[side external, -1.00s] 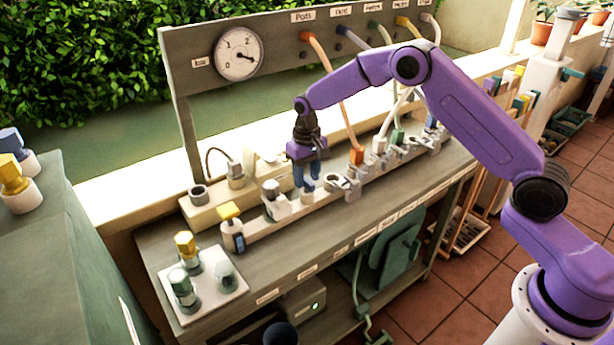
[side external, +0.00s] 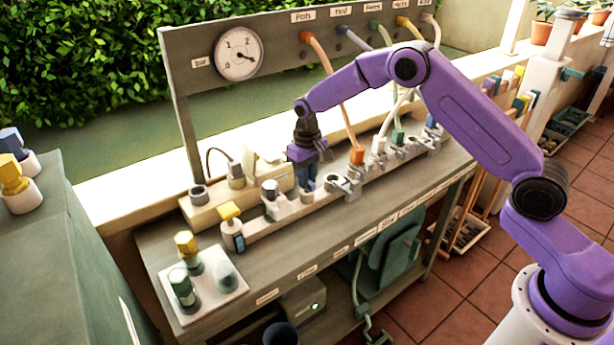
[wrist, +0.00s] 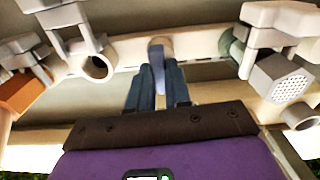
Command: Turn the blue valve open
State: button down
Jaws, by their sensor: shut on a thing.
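My gripper (side external: 306,186) points down at the pipe rail on the bench, with its dark blue fingers closed in. In the wrist view my gripper (wrist: 157,80) has a narrow blue-grey piece between its fingers, which I take to be the blue valve's handle (wrist: 158,68). The handle joins a pale round fitting on the rail. The fingers hide most of the valve in the side view, and I cannot read its exact angle.
Grey clamps (side external: 345,186) and an orange hose connector (side external: 357,155) are on the right. A pressure gauge (side external: 237,53) hangs behind. A white tray (side external: 208,308) holds several fittings.

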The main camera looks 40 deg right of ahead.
jog(key=n, duration=0.3)
jog(key=shift+n, duration=0.4)
jog(key=n, duration=0.4)
jog(key=shift+n, duration=0.3)
jog(key=n, duration=0.4)
jog(key=shift+n, duration=2.4)
jog(key=c, duration=1.1)
grip_release()
jog(key=shift+o, duration=0.2)
notch_tip(320, 180, up, 18)
jog(key=shift+f, duration=0.25)
